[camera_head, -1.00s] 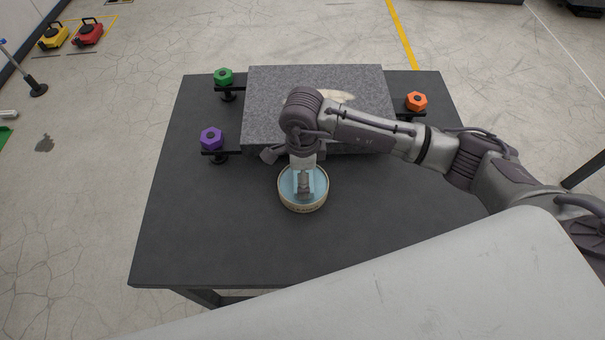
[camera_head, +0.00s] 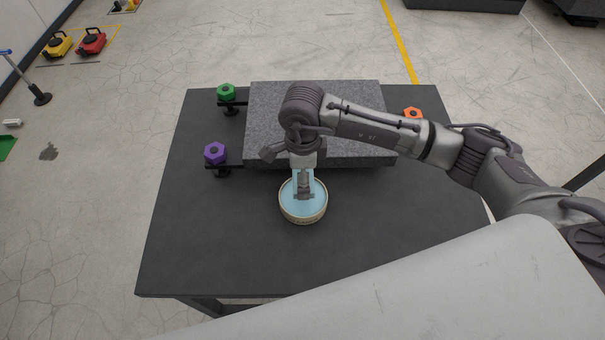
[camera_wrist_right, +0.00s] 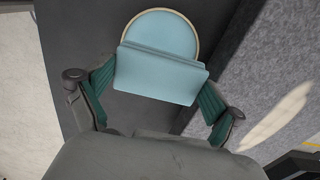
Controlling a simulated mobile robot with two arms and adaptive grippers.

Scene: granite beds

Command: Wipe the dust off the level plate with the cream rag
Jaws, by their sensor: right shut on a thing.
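The level plate (camera_head: 350,94) is a grey speckled granite slab on the dark table. A pale cream smear (camera_wrist_right: 275,118) lies on its top in the right wrist view; my arm hides it in the head view. My right gripper (camera_head: 304,190) is over a round tub (camera_head: 303,215) with a cream rim, in front of the plate. In the wrist view, its fingers (camera_wrist_right: 157,85) are shut on a light blue folded piece (camera_wrist_right: 160,75), possibly a rag. It overlaps the tub's light blue inside (camera_wrist_right: 165,30); I cannot tell whether they touch. No cream-coloured rag shows.
Hexagonal knobs stand on brackets beside the plate: green (camera_head: 226,92), purple (camera_head: 215,153) and orange (camera_head: 413,114), the last partly hidden by my arm. The dark table (camera_head: 200,250) is clear at its front left.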

